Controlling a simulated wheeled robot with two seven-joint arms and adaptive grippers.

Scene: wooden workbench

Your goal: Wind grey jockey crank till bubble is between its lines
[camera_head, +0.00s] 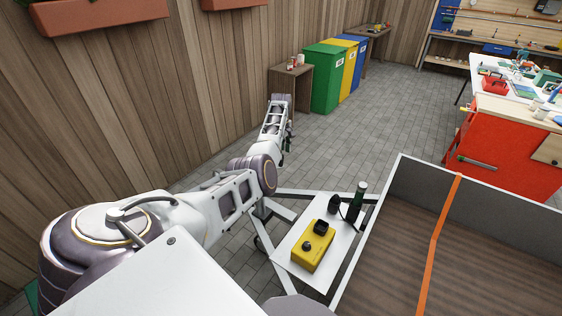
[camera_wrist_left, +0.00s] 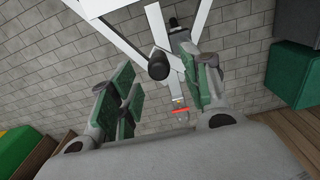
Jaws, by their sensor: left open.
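My left gripper (camera_head: 287,141) is beyond the trailer's white drawbar frame, at the end of my outstretched arm. In the left wrist view its green-padded fingers (camera_wrist_left: 162,78) are wide apart with nothing clamped between them. A round black knob (camera_wrist_left: 157,66) shows between and beyond the fingers, against white bars. Beside it a grey part (camera_wrist_left: 184,62) runs down toward a small red-marked piece (camera_wrist_left: 180,112); the right finger partly covers this area. I cannot tell for sure which part is the jockey crank. No bubble or its lines can be made out. My right gripper is out of view.
A white plate (camera_head: 294,272) on the drawbar carries a yellow box (camera_head: 313,250) and dark upright parts (camera_head: 357,200). The trailer bed (camera_head: 400,270) has raised sides. A wooden wall, bins (camera_head: 322,80) and a small table (camera_head: 290,88) stand beyond. Paved floor lies open between.

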